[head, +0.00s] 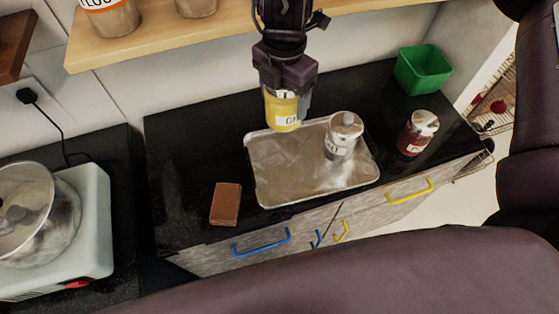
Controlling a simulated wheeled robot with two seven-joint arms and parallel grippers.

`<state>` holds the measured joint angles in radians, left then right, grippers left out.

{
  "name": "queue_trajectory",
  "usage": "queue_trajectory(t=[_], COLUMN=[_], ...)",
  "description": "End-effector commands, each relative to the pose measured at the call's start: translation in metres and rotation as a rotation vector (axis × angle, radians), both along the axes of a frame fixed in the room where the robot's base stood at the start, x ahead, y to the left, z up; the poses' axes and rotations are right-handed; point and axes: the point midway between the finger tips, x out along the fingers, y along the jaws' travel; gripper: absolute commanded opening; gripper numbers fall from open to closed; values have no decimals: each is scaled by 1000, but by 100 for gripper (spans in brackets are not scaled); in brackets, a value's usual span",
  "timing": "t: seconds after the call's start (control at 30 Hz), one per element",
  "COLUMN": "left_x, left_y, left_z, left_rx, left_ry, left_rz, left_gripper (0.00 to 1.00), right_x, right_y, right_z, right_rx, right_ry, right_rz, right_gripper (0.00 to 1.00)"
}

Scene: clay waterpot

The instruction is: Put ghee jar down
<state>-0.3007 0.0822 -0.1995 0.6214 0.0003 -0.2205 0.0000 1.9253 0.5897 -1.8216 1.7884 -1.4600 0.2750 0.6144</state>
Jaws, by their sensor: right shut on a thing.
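The ghee jar is a yellow jar (283,113) with a pale label, partly hidden at the top by the gripper. My right gripper (285,88) points down and is shut on the jar near its upper part. The jar hangs upright at the back edge of a metal tray (285,180) on the black counter. I cannot tell how high above the tray or counter it is. My left gripper is not in view.
A silver-lidded jar (342,138) stands on the tray's right part. A dark red jar (417,133), a green bin (423,70) and a brown block (225,204) stand around the tray. A wooden shelf (160,35) is above. The tray's left and middle are clear.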

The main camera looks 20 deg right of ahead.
Motion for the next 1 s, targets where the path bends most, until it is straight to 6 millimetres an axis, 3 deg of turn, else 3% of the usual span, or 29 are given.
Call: queue_trajectory(t=[0.3, 0.6, 0.87, 1.0], left_x=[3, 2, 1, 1], left_y=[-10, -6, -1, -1], left_z=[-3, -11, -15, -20], left_rx=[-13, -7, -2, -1], left_ry=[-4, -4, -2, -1], left_rz=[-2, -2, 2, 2], left_gripper=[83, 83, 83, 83], right_x=[-2, -1, 0, -1], right_y=[0, 0, -1, 0], right_z=[-69, -139, -163, -184], right_rx=[2, 3, 2, 2], right_ry=[10, 5, 1, 4], right_rz=[-3, -3, -2, -2], right_gripper=[32, 32, 32, 32])
